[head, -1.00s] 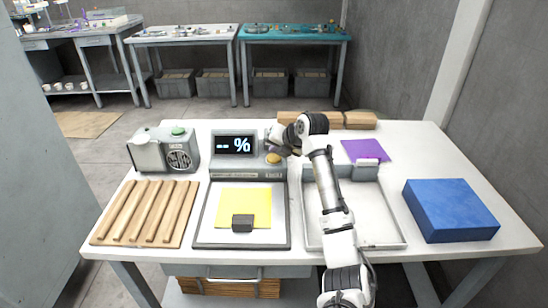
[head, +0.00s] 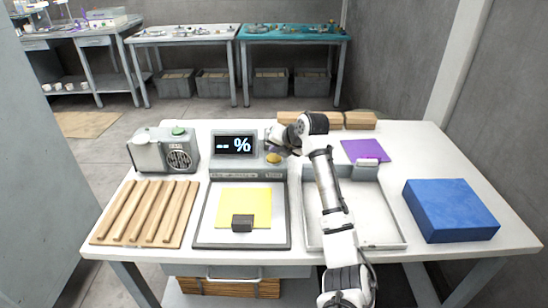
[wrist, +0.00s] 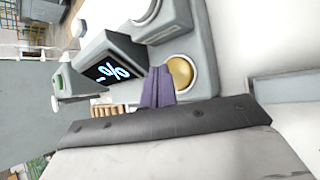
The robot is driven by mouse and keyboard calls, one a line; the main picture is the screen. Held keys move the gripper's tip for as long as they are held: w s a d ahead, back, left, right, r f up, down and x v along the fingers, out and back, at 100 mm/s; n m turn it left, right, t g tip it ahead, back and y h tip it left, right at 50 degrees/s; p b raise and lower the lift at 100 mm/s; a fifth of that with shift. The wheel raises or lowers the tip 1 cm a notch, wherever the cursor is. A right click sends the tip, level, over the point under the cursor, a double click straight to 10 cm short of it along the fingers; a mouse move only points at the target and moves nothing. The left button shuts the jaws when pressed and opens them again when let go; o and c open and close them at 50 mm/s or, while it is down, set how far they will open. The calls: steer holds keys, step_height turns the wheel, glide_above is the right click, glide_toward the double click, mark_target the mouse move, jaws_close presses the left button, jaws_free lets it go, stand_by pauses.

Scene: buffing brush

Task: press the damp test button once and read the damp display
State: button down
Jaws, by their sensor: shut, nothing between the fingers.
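The display also shows tilted in the wrist view (wrist: 108,71). A round yellow button (head: 273,158) is on the tester to the right of the display; in the wrist view the button (wrist: 180,73) sits just beside my fingertips. My gripper (wrist: 157,84) is shut and empty, with its purple-grey fingers together. In the head view my gripper (head: 277,143) is just above the button, partly hidden by my wrist. I cannot tell whether it touches the button.
A yellow cloth (head: 255,200) with a dark block (head: 242,223) lies on the tester's plate. A slatted wooden rack (head: 120,225) and a grey device with a green button (head: 179,131) are at left. A grey tray (head: 393,225), purple sheet (head: 360,148) and blue block (head: 449,210) are at right.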

mark_target(276, 159)
steer(key=shift+f+b, duration=0.45)
steer(key=shift+f, duration=0.05)
steer(key=shift+f+b, duration=0.45)
steer(key=shift+f, duration=0.1)
stand_by(0.7)
steer(key=shift+r, duration=0.1)
steer(key=shift+r+p, duration=0.4)
steer(key=shift+r, duration=0.5)
steer(key=shift+r, duration=0.1)
steer(key=shift+r+p, duration=1.3)
steer(key=shift+r, duration=1.15)
